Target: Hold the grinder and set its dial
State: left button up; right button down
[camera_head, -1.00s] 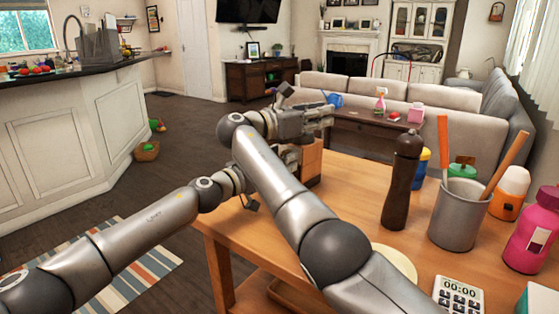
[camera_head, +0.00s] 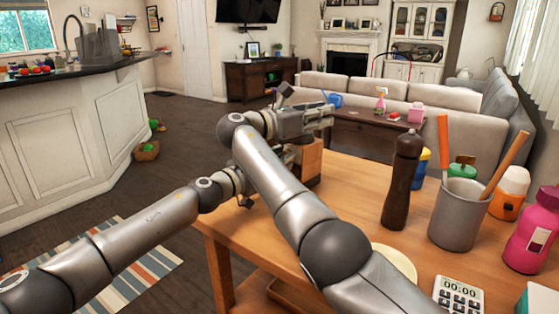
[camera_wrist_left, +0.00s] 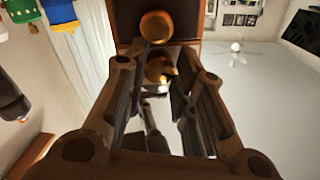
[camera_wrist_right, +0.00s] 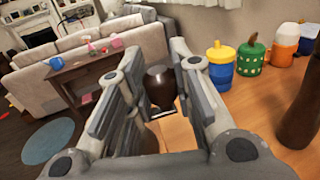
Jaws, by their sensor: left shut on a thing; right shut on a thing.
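The grinder (camera_head: 312,160) has an orange-brown wooden body at the left edge of the wooden table, partly hidden by my arms. My left gripper (camera_head: 290,157) is at its left side, mostly behind my right arm. In the left wrist view, the left fingers (camera_wrist_left: 158,98) close around the grinder, whose brass-coloured round parts (camera_wrist_left: 155,27) show in front of its wooden body. My right gripper (camera_head: 325,116) is over the grinder's top. In the right wrist view, a dark brown rounded knob (camera_wrist_right: 160,86) sits between the right fingers (camera_wrist_right: 160,108). Dial markings are not visible.
A dark brown bottle-shaped mill (camera_head: 402,180) stands right of the grinder. The tabletop (camera_head: 345,205) between grinder and mill is clear.

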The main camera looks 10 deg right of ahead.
pick_arm(q)
jog(key=o, duration=1)
jog(key=shift+o, duration=0.2)
jog(key=shift+s+a, duration=0.1)
jog(key=shift+v, duration=5.9)
